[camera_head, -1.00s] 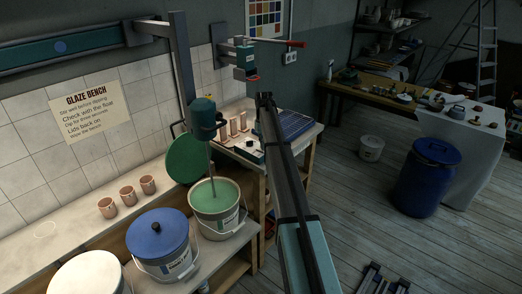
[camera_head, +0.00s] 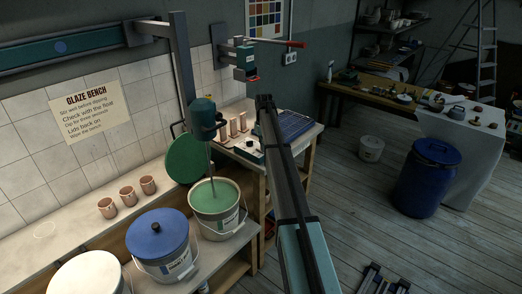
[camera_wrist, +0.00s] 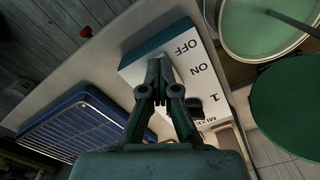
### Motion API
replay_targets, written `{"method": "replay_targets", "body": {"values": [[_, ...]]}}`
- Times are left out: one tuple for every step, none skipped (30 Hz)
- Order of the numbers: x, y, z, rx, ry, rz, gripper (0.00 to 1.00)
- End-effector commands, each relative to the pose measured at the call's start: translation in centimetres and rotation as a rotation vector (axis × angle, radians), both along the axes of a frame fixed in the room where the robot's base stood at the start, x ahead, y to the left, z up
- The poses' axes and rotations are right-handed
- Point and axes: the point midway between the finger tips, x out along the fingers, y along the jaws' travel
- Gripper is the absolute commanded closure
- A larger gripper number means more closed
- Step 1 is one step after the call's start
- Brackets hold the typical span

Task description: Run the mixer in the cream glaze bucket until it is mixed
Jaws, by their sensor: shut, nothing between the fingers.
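The mixer (camera_head: 203,118) hangs on an upright post, its shaft reaching into an open bucket (camera_head: 215,222) of green liquid; this bucket also shows in the wrist view (camera_wrist: 262,52). A green lid (camera_head: 186,160) leans beside it. A bucket with a pale cream lid (camera_head: 85,276) stands at the lower left, cut by the frame edge. A white switch box (camera_head: 248,149) stands on the table; in the wrist view the box (camera_wrist: 190,62) reads OFF, ON and 1. My gripper (camera_wrist: 158,65) is shut and empty over the box. Contact is unclear.
A blue-lidded bucket (camera_head: 160,250) stands between the pale and green buckets. Clay cups (camera_head: 129,194) stand along the wall. A blue rack (camera_wrist: 72,127) lies beside the switch box. A wall-mounted tool with a red handle (camera_head: 285,42) is above.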

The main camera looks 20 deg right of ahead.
Motion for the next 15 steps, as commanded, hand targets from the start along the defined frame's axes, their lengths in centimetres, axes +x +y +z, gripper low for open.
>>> {"method": "replay_targets", "body": {"values": [[0.0, 0.0, -0.1, 0.0, 0.002, 0.0, 1.0], [0.0, 0.0, 0.1, 0.0, 0.002, 0.0, 1.0], [0.0, 0.0, 0.3, 0.0, 0.002, 0.0, 1.0], [0.0, 0.0, 0.5, 0.0, 0.001, 0.0, 1.0], [0.0, 0.0, 0.7, 0.0, 0.001, 0.0, 1.0], [0.0, 0.0, 1.0, 0.0, 0.001, 0.0, 1.0], [0.0, 0.0, 1.3, 0.0, 0.001, 0.0, 1.0], [0.0, 0.0, 1.5, 0.0, 0.001, 0.0, 1.0], [0.0, 0.0, 1.8, 0.0, 0.0, 0.0, 1.0], [0.0, 0.0, 2.1, 0.0, 0.0, 0.0, 1.0], [0.0, 0.0, 2.3, 0.0, 0.0, 0.0, 1.0], [0.0, 0.0, 2.6, 0.0, 0.001, 0.0, 1.0], [0.0, 0.0, 2.8, 0.0, 0.001, 0.0, 1.0], [0.0, 0.0, 3.0, 0.0, 0.001, 0.0, 1.0], [0.0, 0.0, 3.3, 0.0, 0.001, 0.0, 1.0]]}}
